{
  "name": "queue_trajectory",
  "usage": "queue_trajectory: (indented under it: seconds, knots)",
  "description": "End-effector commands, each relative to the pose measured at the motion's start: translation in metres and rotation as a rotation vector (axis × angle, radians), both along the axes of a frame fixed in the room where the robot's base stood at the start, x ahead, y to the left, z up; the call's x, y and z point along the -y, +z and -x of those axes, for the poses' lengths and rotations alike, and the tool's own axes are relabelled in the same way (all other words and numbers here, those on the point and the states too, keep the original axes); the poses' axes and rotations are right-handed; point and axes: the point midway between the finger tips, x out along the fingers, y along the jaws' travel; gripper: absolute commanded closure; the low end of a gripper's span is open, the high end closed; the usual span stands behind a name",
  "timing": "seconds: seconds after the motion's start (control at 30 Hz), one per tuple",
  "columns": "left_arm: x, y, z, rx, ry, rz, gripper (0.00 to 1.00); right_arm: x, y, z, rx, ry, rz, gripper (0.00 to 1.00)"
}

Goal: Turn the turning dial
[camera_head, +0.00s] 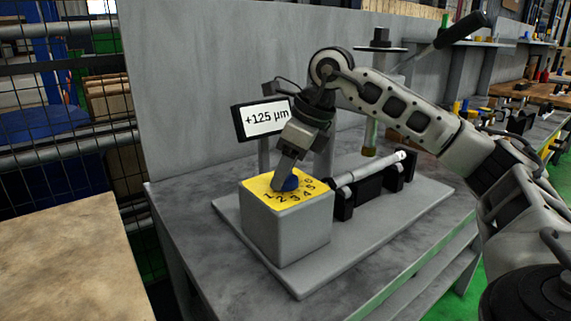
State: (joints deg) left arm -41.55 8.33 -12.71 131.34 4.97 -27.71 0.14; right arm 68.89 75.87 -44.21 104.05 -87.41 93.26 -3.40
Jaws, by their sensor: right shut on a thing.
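Numbers up to about 6 show on the near right side of the yellow face. My right gripper (285,178) comes down from above, tilted, and is shut on the dial, hiding part of it and some of the face. A display (267,118) behind the box reads +125 µm. My left gripper is not in view.
A light rod (372,168) lies in black supports to the right of the box on the grey base plate (318,280). A tool with a black handle (460,30) stands behind my right arm. A grey wall panel (205,75) closes off the back. The table's left front (190,240) is clear.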

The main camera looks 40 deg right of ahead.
Motion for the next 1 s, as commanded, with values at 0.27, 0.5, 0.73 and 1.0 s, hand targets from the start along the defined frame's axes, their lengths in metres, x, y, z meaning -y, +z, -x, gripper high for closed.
queue_trajectory:
  seconds: [0.27,0.5,0.73,1.0]
  knots:
    - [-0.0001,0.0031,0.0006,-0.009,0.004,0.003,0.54,0.0004,0.0015,-0.0003,0.001,0.116,-0.001,0.77]
    - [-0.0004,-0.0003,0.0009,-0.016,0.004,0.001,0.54,0.0002,0.0012,-0.0003,0.002,0.148,0.0,0.77]
    - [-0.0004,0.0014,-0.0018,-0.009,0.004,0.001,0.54,0.0003,0.0012,-0.0003,0.003,0.148,-0.001,0.77]
    - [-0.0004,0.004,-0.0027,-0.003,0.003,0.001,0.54,0.0003,0.001,-0.0003,0.002,0.148,0.0,0.35]
